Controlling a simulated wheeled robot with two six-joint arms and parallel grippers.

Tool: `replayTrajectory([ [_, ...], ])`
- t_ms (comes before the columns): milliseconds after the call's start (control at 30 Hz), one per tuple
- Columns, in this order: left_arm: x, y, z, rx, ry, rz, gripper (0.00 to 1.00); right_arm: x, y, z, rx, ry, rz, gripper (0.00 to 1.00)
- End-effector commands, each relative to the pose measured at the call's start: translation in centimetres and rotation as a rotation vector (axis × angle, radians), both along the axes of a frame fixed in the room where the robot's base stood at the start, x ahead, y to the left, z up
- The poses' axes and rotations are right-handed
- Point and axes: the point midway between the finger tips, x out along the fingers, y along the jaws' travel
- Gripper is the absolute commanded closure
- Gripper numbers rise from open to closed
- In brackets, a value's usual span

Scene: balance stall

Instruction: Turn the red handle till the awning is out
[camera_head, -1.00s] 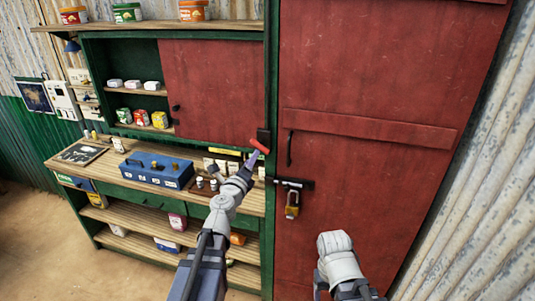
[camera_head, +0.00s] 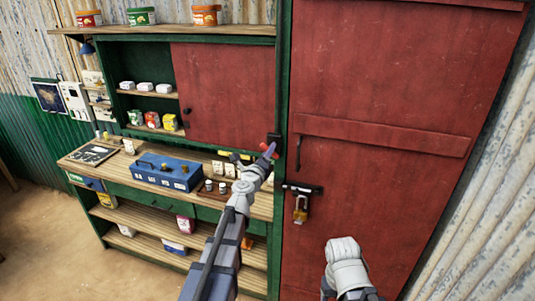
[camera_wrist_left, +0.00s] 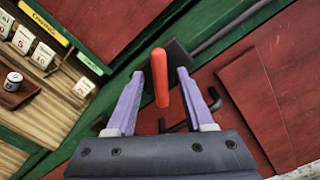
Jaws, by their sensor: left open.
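The red handle (camera_head: 264,147) is on a dark mount (camera_head: 274,138) on the green post between the cabinet and the red door. In the left wrist view the red handle (camera_wrist_left: 160,77) points out toward the camera, between the purple fingers. My left gripper (camera_head: 268,155) is open at the handle, with a finger on each side; the left finger looks closer to it. Whether either finger touches it, I cannot tell. Part of the handle is hidden by the gripper in the head view. No awning is in view.
The red door (camera_head: 390,200) with a latch and brass padlock (camera_head: 300,212) stands right of the handle. Below left is a wooden counter (camera_head: 120,175) with a blue toolbox (camera_head: 165,172). A dark rod (camera_wrist_left: 230,27) runs near the mount.

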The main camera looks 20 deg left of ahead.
Motion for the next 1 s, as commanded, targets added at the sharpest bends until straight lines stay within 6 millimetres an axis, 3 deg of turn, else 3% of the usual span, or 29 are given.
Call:
replayTrajectory([
  [67,-0.03,-0.01,0.00,0.000,0.000,0.000,0.49,0.00,0.00,0.00,0.000,0.000,0.000,0.29],
  [533,-0.05,0.00,0.00,0.000,0.000,0.000,1.00,0.00,0.00,0.00,0.000,0.000,0.000,0.29],
  [1000,-0.05,0.01,0.01,0.025,-0.001,0.000,1.00,0.00,0.00,0.00,0.000,0.000,0.000,0.29],
])
